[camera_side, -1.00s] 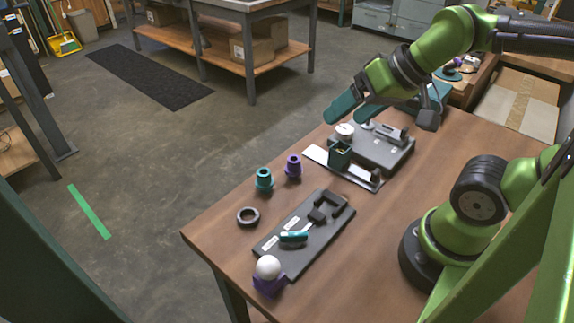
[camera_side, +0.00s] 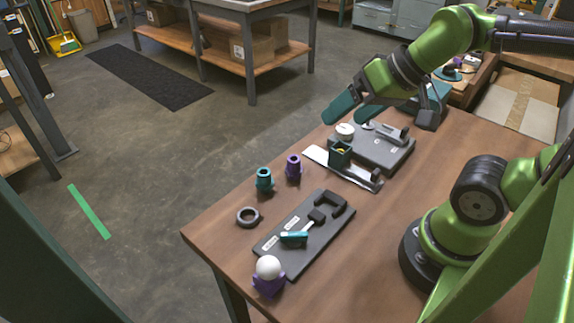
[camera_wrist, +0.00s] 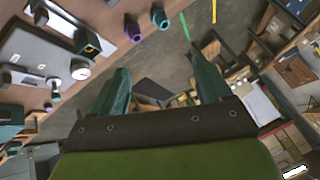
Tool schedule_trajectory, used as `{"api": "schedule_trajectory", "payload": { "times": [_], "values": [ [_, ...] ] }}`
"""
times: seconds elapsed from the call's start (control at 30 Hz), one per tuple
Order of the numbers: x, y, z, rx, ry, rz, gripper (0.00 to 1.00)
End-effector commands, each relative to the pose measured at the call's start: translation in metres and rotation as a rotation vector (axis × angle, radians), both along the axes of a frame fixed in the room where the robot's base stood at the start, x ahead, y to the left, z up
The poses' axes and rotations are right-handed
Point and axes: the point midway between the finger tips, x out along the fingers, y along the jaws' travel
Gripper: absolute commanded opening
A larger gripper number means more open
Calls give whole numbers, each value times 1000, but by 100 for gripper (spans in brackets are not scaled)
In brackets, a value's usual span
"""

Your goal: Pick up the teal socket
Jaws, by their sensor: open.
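The teal socket (camera_side: 264,180) stands upright on the wooden table near its far left edge, just left of a similar purple socket (camera_side: 293,168). In the wrist view the teal socket (camera_wrist: 160,18) is at the top edge, beside the purple socket (camera_wrist: 133,30). My gripper (camera_side: 345,114) is high above the back of the table, right of and well apart from both sockets. Its two teal fingers are spread with nothing between them; they also show in the wrist view (camera_wrist: 163,68).
A dark ring (camera_side: 248,216) lies in front of the teal socket. A grey board (camera_side: 335,228) holds a teal-handled tool. A white ball on a purple holder (camera_side: 269,283) is at the front. A green box (camera_side: 340,154) stands by a grey fixture (camera_side: 372,152).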

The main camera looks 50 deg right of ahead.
Motion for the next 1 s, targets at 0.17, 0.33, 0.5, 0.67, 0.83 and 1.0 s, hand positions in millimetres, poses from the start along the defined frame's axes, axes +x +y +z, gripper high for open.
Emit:
{"api": "schedule_trajectory", "payload": {
  "times": [0.17, 0.33, 0.5, 0.67, 0.83, 1.0],
  "values": [
    [16, 8, -15, -10, 99, 39, 78],
    [57, 22, -26, -47, 252, 90, 78],
    [103, 38, -44, -98, 413, 114, 78],
    [142, 52, -66, -151, 539, 107, 78],
    [169, 57, -72, -188, 606, 64, 78],
    [170, 55, -69, -189, 622, 23, 78]
  ]
}}
